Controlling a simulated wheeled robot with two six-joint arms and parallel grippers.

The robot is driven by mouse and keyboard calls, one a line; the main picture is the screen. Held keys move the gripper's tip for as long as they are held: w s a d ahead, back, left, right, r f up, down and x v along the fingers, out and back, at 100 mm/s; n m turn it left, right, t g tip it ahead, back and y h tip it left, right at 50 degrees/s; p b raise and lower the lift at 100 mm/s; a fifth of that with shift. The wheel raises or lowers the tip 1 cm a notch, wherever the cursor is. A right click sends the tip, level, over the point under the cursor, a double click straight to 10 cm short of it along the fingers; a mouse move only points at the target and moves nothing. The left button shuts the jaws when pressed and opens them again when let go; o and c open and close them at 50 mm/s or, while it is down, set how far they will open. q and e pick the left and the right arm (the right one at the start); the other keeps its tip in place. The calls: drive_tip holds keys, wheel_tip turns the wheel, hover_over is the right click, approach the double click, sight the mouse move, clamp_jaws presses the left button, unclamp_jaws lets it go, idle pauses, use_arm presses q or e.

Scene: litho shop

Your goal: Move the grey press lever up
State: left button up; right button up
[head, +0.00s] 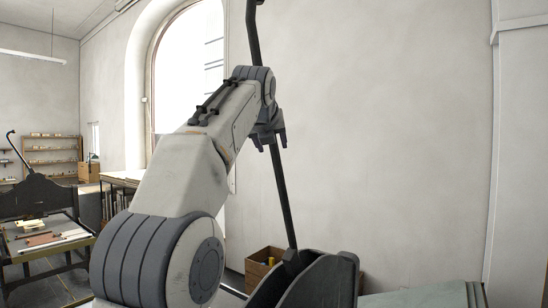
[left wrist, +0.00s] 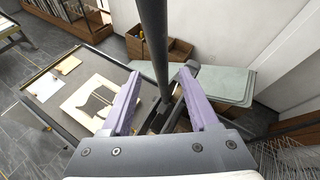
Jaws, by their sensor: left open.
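The grey press lever (head: 281,195) is a long dark bar. It rises from the dark press frame (head: 322,280), leaning slightly left, and bends near its top. My left gripper (head: 271,143) is open beside the lever's upper middle part, with my arm in front of some of it. In the left wrist view the lever (left wrist: 153,42) runs down through the gap between the two purple fingers (left wrist: 160,76). I cannot tell whether the fingers touch it. The lever's foot is partly hidden by the press frame. My right gripper is not in view.
A wooden box (head: 257,270) stands on the floor behind the press. Greenish slabs (head: 425,297) lie at the lower right near the wall. A second press (head: 40,200) stands far left. The upper wall area is clear.

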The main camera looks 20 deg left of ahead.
use_arm(q)
drive_tip(key=shift+v, duration=1.9)
drive_tip(key=shift+c, duration=0.3)
